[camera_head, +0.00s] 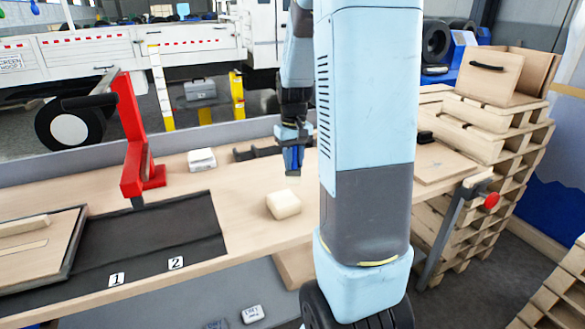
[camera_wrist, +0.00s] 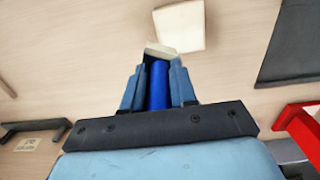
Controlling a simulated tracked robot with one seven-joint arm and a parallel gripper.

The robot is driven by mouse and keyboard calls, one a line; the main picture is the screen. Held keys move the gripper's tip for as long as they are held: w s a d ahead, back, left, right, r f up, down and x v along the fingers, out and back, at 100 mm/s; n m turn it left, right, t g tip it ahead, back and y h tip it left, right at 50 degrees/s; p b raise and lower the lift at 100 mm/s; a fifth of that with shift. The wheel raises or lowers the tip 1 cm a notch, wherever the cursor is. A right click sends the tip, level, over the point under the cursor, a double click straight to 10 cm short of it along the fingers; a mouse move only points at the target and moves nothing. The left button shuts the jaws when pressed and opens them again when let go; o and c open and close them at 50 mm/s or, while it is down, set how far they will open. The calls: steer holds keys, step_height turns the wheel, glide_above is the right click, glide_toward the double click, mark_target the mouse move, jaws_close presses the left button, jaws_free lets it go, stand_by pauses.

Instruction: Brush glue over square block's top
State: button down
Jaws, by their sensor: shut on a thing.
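My gripper (camera_head: 292,158) is shut on a blue brush (camera_head: 294,160) and points down above the wooden workbench. In the wrist view my gripper (camera_wrist: 158,88) has its two fingers on either side of the blue handle (camera_wrist: 158,85). The pale, flat brush tip (camera_wrist: 161,50) sticks out beyond the fingers. The cream square block (camera_head: 283,204) lies on the bench, just in front of the brush and lower. In the wrist view the block (camera_wrist: 180,27) is just beyond the tip, whose corner overlaps its near edge. The head view shows a gap between them. No glue is discernible.
A red press-like stand (camera_head: 135,140) rises at left beside a black mat (camera_head: 180,235) marked 1 and 2. A dark holder (camera_head: 255,153) and a white box (camera_head: 201,160) lie at the back. A wooden board (camera_head: 440,165) lies at right. Bench around the block is clear.

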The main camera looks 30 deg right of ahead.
steer(key=shift+r, duration=2.05)
steer(key=shift+s, duration=0.1)
